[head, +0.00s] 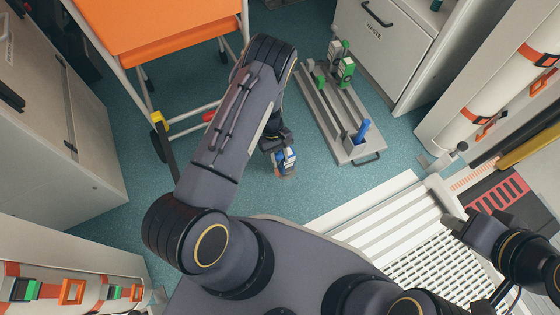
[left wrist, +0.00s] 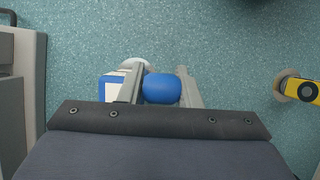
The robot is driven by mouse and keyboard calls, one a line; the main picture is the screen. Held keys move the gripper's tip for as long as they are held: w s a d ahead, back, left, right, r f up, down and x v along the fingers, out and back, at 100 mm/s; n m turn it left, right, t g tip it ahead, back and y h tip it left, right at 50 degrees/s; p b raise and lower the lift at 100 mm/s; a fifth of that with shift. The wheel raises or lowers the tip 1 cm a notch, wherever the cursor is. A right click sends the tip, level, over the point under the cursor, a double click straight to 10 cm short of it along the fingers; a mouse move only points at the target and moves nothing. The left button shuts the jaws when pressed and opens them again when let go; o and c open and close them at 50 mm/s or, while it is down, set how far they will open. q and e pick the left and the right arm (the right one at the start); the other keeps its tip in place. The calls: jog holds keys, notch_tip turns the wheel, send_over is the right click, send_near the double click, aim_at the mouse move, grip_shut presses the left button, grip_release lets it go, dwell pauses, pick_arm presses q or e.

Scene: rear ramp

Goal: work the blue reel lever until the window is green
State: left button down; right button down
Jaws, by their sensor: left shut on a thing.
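My left gripper (head: 284,160) is low over the floor in the middle of the head view, pointing down. In the left wrist view its fingers (left wrist: 162,88) are shut on a blue rounded piece, which I take to be the blue lever (left wrist: 162,89). A white and blue part (left wrist: 111,88) shows left of it, by the left finger. Blue and white also show at the gripper in the head view. The reel's body is mostly hidden, and I can make out no window or its colour. My right gripper (head: 462,219) is at the right, over the ramp; its jaws are unclear.
An orange-topped stretcher (head: 150,25) stands at upper left. A white waste cabinet (head: 385,45) stands behind the track. The ramp (head: 375,215) is nearest me.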

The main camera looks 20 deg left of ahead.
pick_arm(q)
jog(key=shift+w+a+r, duration=0.2)
jog(key=shift+w+a, duration=0.5)
jog(key=shift+a, duration=0.25)
jog(key=c, duration=1.1)
grip_release()
jog(key=shift+o, duration=0.2)
jog(key=shift+s+d, duration=0.1)
jog(key=p+v, duration=0.2)
jog(key=v, duration=0.6)
